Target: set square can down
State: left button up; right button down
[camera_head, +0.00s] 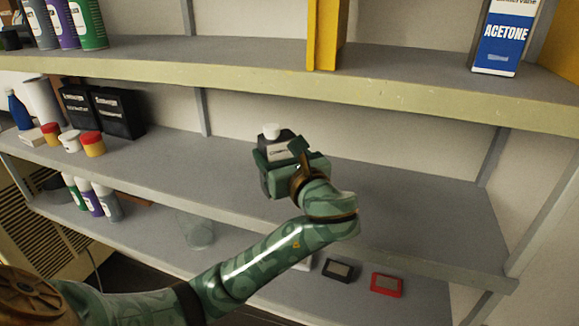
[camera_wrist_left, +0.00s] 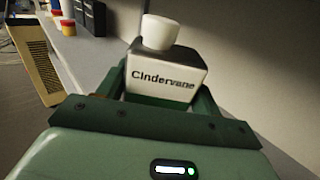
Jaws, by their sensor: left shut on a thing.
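The square can (camera_head: 273,148) has a dark top, a pale label and a white cap. In the left wrist view the can (camera_wrist_left: 166,76) shows the name "Cindervane" and stands upright between the green fingers. My left gripper (camera_head: 296,165) is shut on it, over the middle shelf (camera_head: 400,200) in the head view. The gripper hides the can's lower part, so I cannot tell whether its base touches the shelf. My right gripper is not in view.
Two black containers (camera_head: 118,113) and several small jars (camera_head: 92,144) stand at the left of the middle shelf. The upper shelf edge (camera_head: 400,97) runs above my gripper. The middle shelf is clear to the right. A red item (camera_head: 386,284) lies on the lower shelf.

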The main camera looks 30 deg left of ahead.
pick_arm(q)
jog(key=w+a, duration=0.1)
jog(key=w, duration=0.5)
jog(key=f, duration=0.4)
jog(key=f+b, duration=0.1)
jog(key=f, duration=0.2)
jog(key=shift+w+a, duration=0.35)
jog(key=o, duration=1.3)
jog(key=shift+f, duration=0.1)
jog(key=v, duration=1.2)
jog(key=shift+s, duration=0.1)
